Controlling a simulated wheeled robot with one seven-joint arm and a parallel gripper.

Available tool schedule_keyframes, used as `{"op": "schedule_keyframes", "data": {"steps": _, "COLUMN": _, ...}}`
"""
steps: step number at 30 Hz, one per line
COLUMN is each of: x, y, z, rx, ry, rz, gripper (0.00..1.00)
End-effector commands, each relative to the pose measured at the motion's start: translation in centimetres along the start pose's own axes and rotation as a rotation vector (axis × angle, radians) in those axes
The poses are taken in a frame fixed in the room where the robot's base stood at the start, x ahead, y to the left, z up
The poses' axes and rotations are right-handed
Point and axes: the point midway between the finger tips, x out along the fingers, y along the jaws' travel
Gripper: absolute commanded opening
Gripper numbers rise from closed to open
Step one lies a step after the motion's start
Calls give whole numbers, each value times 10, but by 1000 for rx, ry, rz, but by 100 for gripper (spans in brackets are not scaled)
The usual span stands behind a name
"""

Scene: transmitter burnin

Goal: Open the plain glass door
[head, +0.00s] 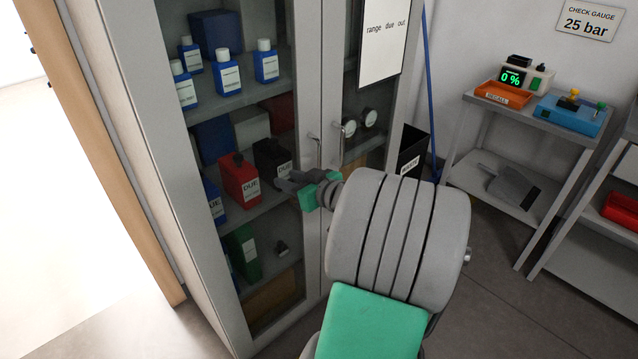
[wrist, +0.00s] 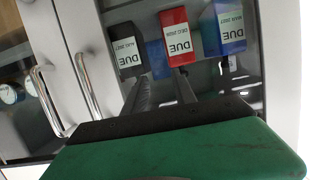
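The plain glass door (head: 308,215) is the left door of a tall grey cabinet and looks shut. Bottles and boxes show through its pane. Its upright bar handle (head: 318,152) is near its right edge; it also shows in the wrist view (wrist: 88,85), where the picture is upside down. The right door carries a paper sign (head: 383,40) and has its own handle (head: 340,135). My gripper (head: 281,180) is in front of the plain pane, below and left of the handle. Its dark fingers (wrist: 162,76) are apart with nothing between them, and the handle is beside them, untouched.
A metal table (head: 535,118) at the right holds an orange tray, a gauge and a blue device. A black bin (head: 410,150) stands beside the cabinet, near a blue pole (head: 430,90). A wood-edged doorway is at the left. Some floor in front is clear.

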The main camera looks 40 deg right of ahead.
Motion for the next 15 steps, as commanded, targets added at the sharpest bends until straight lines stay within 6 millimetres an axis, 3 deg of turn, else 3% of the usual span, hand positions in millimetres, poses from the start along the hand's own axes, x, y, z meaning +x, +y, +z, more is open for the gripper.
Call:
{"op": "schedule_keyframes", "data": {"steps": 1, "x": -12, "y": 38, "z": 19, "rx": 16, "ry": 89, "rz": 72, "gripper": 33}}
{"op": "schedule_keyframes", "data": {"steps": 3, "x": -34, "y": 71, "z": 18, "rx": 17, "ry": 192, "rz": 149, "gripper": 33}}
{"op": "schedule_keyframes", "data": {"steps": 5, "x": -48, "y": 89, "z": 15, "rx": 16, "ry": 246, "rz": 193, "gripper": 33}}
{"op": "schedule_keyframes", "data": {"steps": 8, "x": -54, "y": 100, "z": 9, "rx": 13, "ry": 283, "rz": 221, "gripper": 33}}
{"op": "schedule_keyframes", "data": {"steps": 15, "x": -14, "y": 108, "z": -5, "rx": 12, "ry": 282, "rz": 217, "gripper": 33}}
